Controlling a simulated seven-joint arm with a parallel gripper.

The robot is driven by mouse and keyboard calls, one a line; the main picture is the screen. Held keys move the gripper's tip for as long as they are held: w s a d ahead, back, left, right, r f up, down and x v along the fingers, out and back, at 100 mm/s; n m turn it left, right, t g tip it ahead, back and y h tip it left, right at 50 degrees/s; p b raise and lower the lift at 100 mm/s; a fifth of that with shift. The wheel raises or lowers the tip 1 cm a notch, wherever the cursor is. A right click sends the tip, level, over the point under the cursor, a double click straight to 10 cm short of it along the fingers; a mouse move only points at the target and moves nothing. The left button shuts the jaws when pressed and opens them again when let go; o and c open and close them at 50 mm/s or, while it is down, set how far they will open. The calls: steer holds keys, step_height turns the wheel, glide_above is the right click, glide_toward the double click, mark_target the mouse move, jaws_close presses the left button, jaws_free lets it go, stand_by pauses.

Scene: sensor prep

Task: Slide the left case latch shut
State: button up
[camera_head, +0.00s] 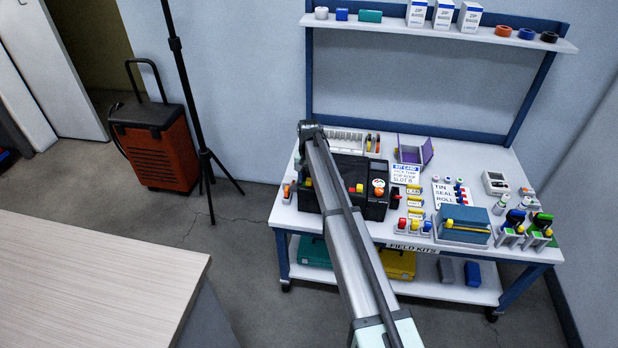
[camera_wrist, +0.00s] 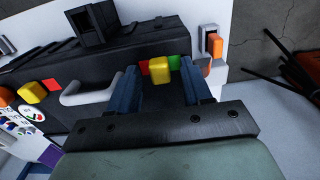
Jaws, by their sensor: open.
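The black case (camera_head: 376,209) stands on the left part of the workbench; its dark front also fills the wrist view (camera_wrist: 112,62). The left latch has a yellow slider (camera_wrist: 159,69), with a red mark (camera_wrist: 142,69) on one side and a green mark (camera_wrist: 173,62) on the other, both partly showing. My gripper (camera_wrist: 160,80) is open, its blue fingers on either side of the yellow slider with gaps; I cannot tell whether either touches. The right latch (camera_wrist: 32,92) shows yellow with red beside it and no green. In the head view my arm hides the gripper.
The case's grey handle (camera_wrist: 88,92) lies close to one finger. A holder with an orange-topped piece (camera_wrist: 214,44) stands past the case's end. Labelled cards (camera_head: 406,173), small bottles and a blue box (camera_head: 465,222) occupy the bench to the right.

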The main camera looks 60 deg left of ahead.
jaws_close()
stand_by(0.3)
stand_by(0.3)
